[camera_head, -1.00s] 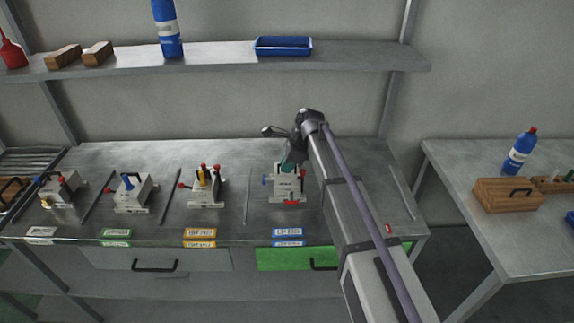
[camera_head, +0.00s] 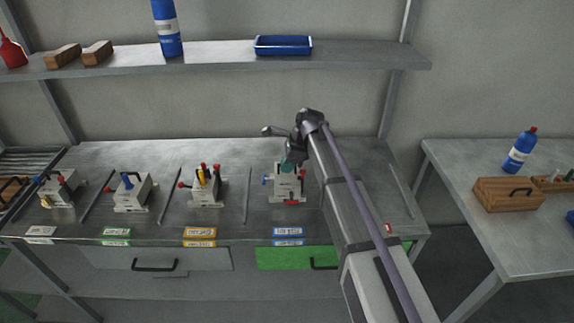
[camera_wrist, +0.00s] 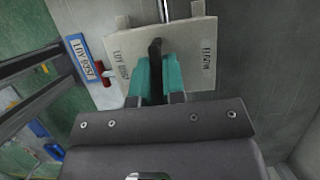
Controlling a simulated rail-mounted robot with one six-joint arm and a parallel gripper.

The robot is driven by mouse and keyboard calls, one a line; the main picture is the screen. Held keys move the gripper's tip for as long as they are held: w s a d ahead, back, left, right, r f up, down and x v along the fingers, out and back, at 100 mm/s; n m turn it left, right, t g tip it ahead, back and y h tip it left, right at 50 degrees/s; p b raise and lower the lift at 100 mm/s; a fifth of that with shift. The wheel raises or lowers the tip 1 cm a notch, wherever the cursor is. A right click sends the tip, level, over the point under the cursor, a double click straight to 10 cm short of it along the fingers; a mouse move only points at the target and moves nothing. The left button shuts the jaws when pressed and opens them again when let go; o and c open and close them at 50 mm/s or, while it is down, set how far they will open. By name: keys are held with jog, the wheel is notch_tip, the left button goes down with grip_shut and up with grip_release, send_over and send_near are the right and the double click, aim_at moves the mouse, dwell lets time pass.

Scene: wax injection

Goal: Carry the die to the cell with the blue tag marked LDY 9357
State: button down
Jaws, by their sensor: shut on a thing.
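The die (camera_head: 285,187) is a pale grey block with red and blue knobs, at the right end of the row on the bench. It looks upright, behind the blue tag (camera_head: 288,232); I cannot tell whether it is touching the bench. In the wrist view, a blue-edged tag (camera_wrist: 86,59) beginning LDY lies beside the die (camera_wrist: 117,52), whose face also carries LDY lettering. My gripper (camera_head: 287,166) comes from above. Its teal fingers (camera_wrist: 157,78) are shut on the die's dark handle (camera_wrist: 155,55). Part of the die is hidden behind the fingers.
Other dies stand to the left: one behind the orange tag (camera_head: 199,232), one behind the green tag (camera_head: 116,232), one behind the white tag (camera_head: 41,231). Thin divider rods (camera_head: 247,195) separate the cells. A shelf (camera_head: 220,58) hangs above. A side table (camera_head: 500,235) stands right.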

jog(key=shift+f+b, duration=0.95)
jog(key=c, duration=1.1)
grip_release()
jog(key=shift+r, duration=0.1)
jog(key=p+v, duration=1)
jog(key=shift+d+r, duration=0.2)
jog(key=shift+r, duration=0.1)
